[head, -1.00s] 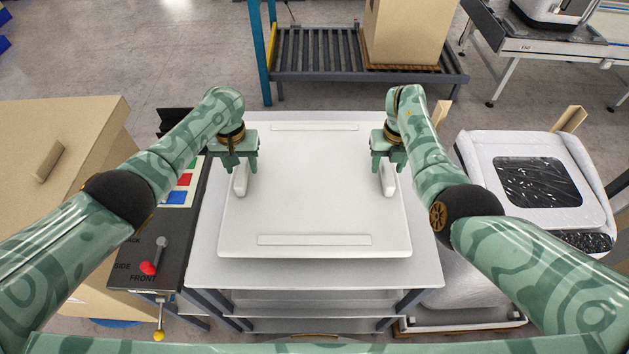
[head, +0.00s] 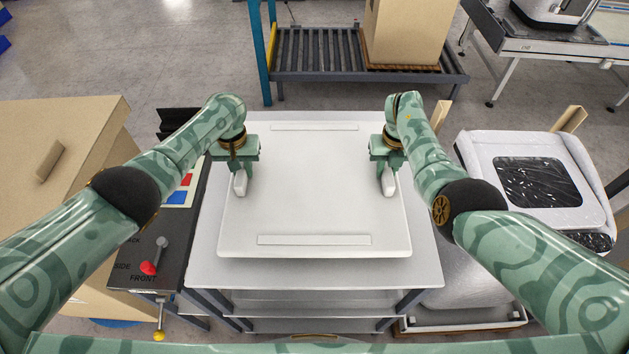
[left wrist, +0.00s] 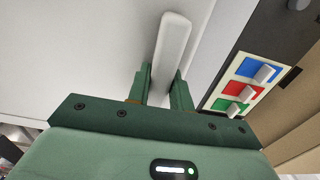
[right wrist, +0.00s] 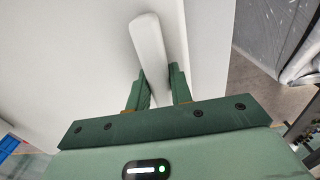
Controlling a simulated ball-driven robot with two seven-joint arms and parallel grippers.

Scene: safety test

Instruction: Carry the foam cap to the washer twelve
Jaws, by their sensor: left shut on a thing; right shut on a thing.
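The foam cap (head: 315,190) is a flat white slab with a long raised strip near its front and another near its back. It lies over the grey table top (head: 315,274); I cannot tell whether it touches it. My left gripper (head: 240,176) is shut on the cap's white left handle (left wrist: 173,45), which stands between the fingers in the left wrist view. My right gripper (head: 387,174) is shut on the white right handle (right wrist: 147,45). A white machine, perhaps a washer (head: 475,150), wrapped in clear film, stands at the right; no number shows on it.
A dark control panel (head: 140,262) with a red-knobbed lever and coloured switches is left of the table. A large cardboard box (head: 60,125) is at far left. A roller conveyor (head: 315,55) with a box stands behind. Grey floor lies between.

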